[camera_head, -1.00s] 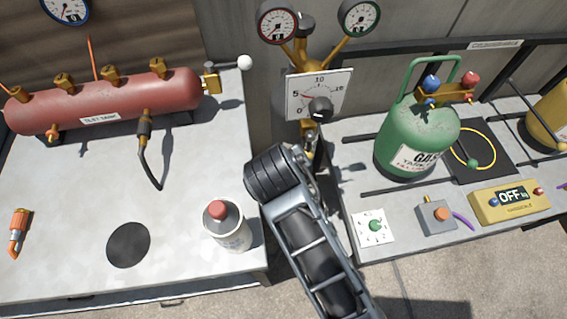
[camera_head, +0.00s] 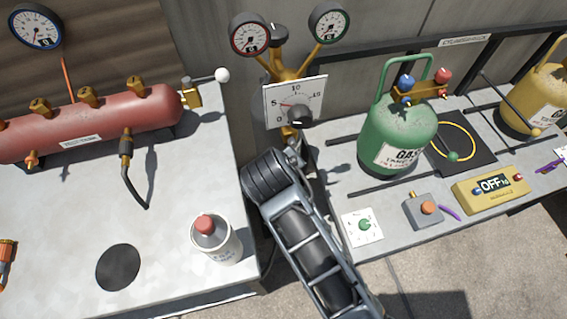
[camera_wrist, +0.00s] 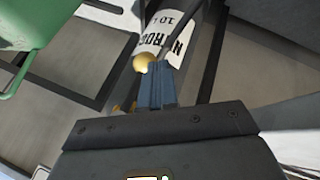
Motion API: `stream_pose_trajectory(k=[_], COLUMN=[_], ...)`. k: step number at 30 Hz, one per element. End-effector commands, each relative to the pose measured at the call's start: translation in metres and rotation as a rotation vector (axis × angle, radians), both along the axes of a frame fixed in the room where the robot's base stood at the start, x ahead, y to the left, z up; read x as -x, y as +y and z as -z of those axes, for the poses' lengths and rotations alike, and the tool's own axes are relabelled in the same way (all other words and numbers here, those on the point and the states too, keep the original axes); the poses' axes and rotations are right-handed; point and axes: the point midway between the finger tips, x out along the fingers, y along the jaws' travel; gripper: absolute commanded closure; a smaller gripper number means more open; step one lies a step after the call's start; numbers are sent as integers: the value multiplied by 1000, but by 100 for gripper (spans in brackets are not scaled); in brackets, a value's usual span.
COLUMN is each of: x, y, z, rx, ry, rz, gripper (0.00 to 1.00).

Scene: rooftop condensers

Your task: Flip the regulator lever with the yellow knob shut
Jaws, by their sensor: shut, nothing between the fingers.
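A round yellow knob (camera_wrist: 144,62) shows in the wrist view, in front of a cylinder with a white label (camera_wrist: 168,32). My gripper (camera_wrist: 158,72) is shut and empty, with its blue fingertips close beside the knob, just right of and below it. I cannot tell whether they touch. In the head view the brass regulator (camera_head: 290,68) carries two gauges, a square dial plate (camera_head: 283,112) and a black knob (camera_head: 299,116). My arm hides the cylinder below it and my gripper there; I cannot make out the yellow-knobbed lever in that view.
A lever with a white ball (camera_head: 222,74) is on the red tank (camera_head: 85,128) at left. A bottle (camera_head: 215,243) stands on the left bench. A green cylinder (camera_head: 396,132) and a yellow OFF box (camera_head: 490,187) are on the right bench. My arm lies between the benches.

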Motion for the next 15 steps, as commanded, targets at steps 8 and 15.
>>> stream_pose_trajectory(k=[8, 15], x=[0, -1], y=[-2, -5], z=[2, 4], rx=[46, 159], ry=[-12, -44], rz=[1, 2], gripper=[100, 100])
